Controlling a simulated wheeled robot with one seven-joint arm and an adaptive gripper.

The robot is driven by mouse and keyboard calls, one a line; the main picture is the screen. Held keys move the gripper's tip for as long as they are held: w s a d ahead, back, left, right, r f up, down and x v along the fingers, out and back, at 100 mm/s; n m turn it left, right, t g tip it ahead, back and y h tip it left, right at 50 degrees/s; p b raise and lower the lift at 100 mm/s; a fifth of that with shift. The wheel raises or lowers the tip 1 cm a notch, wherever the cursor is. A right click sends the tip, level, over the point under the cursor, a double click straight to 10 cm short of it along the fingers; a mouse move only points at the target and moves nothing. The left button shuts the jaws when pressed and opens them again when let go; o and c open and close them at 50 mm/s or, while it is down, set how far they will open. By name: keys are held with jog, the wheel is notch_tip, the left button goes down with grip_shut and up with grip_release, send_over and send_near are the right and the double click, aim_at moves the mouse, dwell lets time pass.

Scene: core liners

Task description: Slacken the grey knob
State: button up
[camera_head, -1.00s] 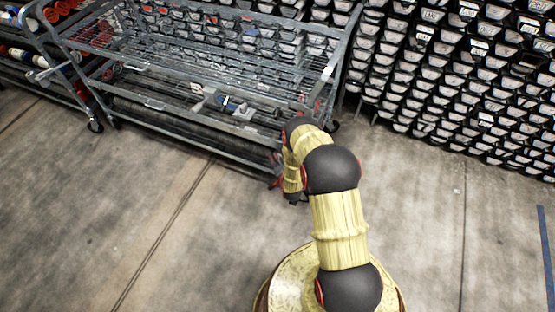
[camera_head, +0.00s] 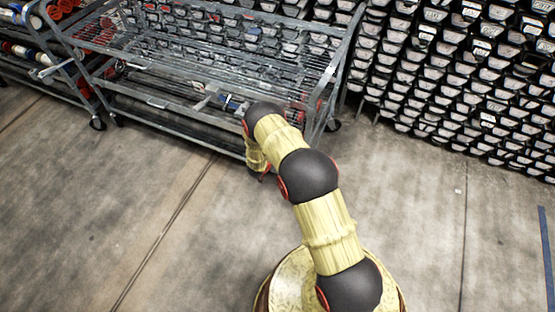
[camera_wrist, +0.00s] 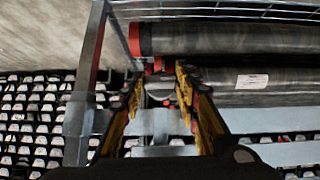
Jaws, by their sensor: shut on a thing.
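The grey knob (camera_wrist: 160,88) shows in the wrist view as a small grey piece between my fingers, partly covered by them. My gripper (camera_wrist: 160,78) is shut on it, with one black-and-yellow finger on either side. Small red parts sit just beyond the fingertips. In the head view my arm reaches to the front right of the metal trolley (camera_head: 205,133); the knob and fingertips are hidden there behind the arm.
Dark tubes with a red end cap (camera_wrist: 134,39) lie beyond the fingers. A grey metal post (camera_wrist: 85,85) stands close on the left in the wrist view. Stacked core trays (camera_head: 450,90) fill the back right. The concrete floor (camera_head: 120,220) in front is clear.

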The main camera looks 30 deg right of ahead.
jog(key=shift+w+a+n+g+h, duration=0.1)
jog(key=shift+w+n+g+h, duration=0.05)
jog(key=shift+n+g+h, duration=0.45)
dwell(0.4)
jog(key=o, duration=1.2)
jog(key=shift+c, duration=0.2)
jog(key=v, duration=1.2)
jog(key=shift+w, duration=0.15)
jog(key=shift+f, duration=0.1)
